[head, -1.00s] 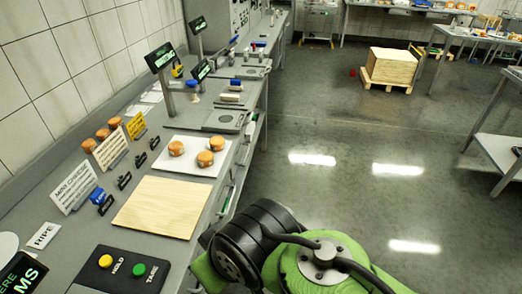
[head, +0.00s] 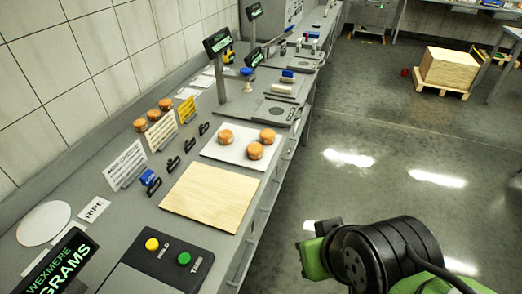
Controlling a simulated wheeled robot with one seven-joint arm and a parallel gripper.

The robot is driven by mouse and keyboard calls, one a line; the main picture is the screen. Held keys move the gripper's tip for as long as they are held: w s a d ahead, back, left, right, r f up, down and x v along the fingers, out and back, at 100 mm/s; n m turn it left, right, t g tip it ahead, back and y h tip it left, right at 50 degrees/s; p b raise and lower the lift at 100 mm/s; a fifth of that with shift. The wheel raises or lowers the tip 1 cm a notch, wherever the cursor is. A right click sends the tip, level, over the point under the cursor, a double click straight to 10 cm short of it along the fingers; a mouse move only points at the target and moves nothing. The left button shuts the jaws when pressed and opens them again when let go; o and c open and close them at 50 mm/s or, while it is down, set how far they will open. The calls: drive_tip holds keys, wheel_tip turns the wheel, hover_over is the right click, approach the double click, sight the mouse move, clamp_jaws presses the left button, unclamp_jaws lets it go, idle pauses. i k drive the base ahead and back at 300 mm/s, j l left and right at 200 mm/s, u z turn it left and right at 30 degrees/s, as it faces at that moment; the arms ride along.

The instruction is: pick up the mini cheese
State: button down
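Three small orange-brown mini cheeses lie on a white board on the counter in the head view: one at the left (head: 225,136), one at the right (head: 267,135) and one nearest me (head: 255,151). Several similar round pieces (head: 153,115) sit by the wall behind the signs. My green and black arm is at the lower right, over the floor and apart from the counter. My gripper's fingers cannot be seen.
A bare wooden board (head: 209,196) lies in front of the white board (head: 239,148). A black button box (head: 160,258), small signs (head: 125,163) and a display on a post (head: 217,43) stand on the counter. The floor to the right is open.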

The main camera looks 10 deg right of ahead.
sight(256, 151)
drive_tip(key=i+u, duration=0.2)
drive_tip(key=u, duration=0.2)
drive_tip(key=i+l+u, duration=0.2)
drive_tip(key=u, duration=0.25)
drive_tip(key=i+l+u, duration=0.2)
drive_tip(key=u, duration=0.2)
